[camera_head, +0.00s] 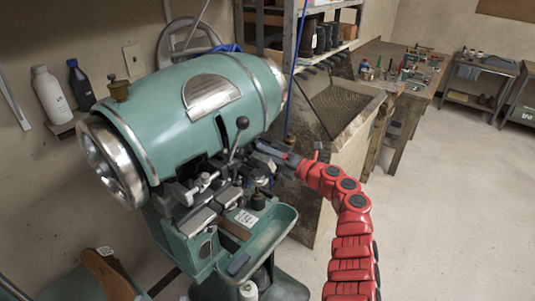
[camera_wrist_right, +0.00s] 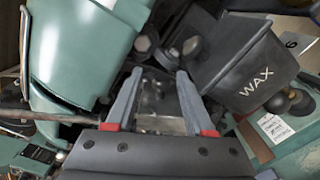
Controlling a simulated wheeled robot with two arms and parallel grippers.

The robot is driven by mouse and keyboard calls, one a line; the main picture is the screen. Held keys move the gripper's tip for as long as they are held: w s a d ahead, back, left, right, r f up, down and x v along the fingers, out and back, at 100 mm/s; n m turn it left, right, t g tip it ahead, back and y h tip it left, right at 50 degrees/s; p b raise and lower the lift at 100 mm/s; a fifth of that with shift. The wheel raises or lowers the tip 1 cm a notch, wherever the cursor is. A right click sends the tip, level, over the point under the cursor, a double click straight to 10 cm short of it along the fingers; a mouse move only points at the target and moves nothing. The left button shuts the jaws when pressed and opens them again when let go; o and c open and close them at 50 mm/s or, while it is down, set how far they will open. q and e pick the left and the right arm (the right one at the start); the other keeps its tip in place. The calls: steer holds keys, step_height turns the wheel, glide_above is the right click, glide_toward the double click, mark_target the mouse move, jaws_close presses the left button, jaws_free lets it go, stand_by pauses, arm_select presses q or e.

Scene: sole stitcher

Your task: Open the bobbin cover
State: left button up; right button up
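The teal sole stitcher (camera_head: 180,115) stands at the left of the head view, with its metal mechanism low at the front. My right gripper (camera_head: 266,150) reaches in from the right beside that mechanism, under the big teal housing. In the right wrist view its two grey fingers (camera_wrist_right: 160,74) are apart, so it is open. A shiny metal part (camera_wrist_right: 160,107) shows between and beyond the fingers, with no visible contact. I cannot tell for sure which part is the bobbin cover. My left gripper is not in view.
A dark box marked WAX (camera_wrist_right: 252,72) stands close to the right finger. A black-knobbed lever (camera_head: 239,135) rises near my right gripper. A teal tray (camera_head: 262,240) juts out below. A bin (camera_head: 345,105) stands behind my right arm. The floor at right is clear.

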stand_by(0.5)
steer(key=shift+s+a+n, duration=0.25)
steer(key=shift+n, duration=0.55)
steer(key=n, duration=0.1)
steer(key=s+n+b, duration=0.1)
steer(key=shift+s+f+n, duration=0.2)
steer(key=shift+f+n, duration=0.1)
steer(key=shift+n, duration=0.1)
steer(key=b+v, duration=0.6)
steer(key=v, duration=1.1)
steer(key=s+d+r+m+t+b, duration=0.1)
steer(key=d+r+m+t+b, duration=0.1)
steer(key=d+r+m+t, duration=0.2)
steer(key=s+d+r+m+t+h+b, duration=0.1)
steer(key=d+r+m+t+b, duration=0.2)
steer(key=r, duration=0.8)
steer(key=d+m+t, duration=0.1)
steer(key=d+t, duration=0.1)
steer(key=t, duration=0.1)
steer(key=shift+d+t+b, duration=0.3)
steer(key=shift+d, duration=0.05)
steer(key=shift+r, duration=0.15)
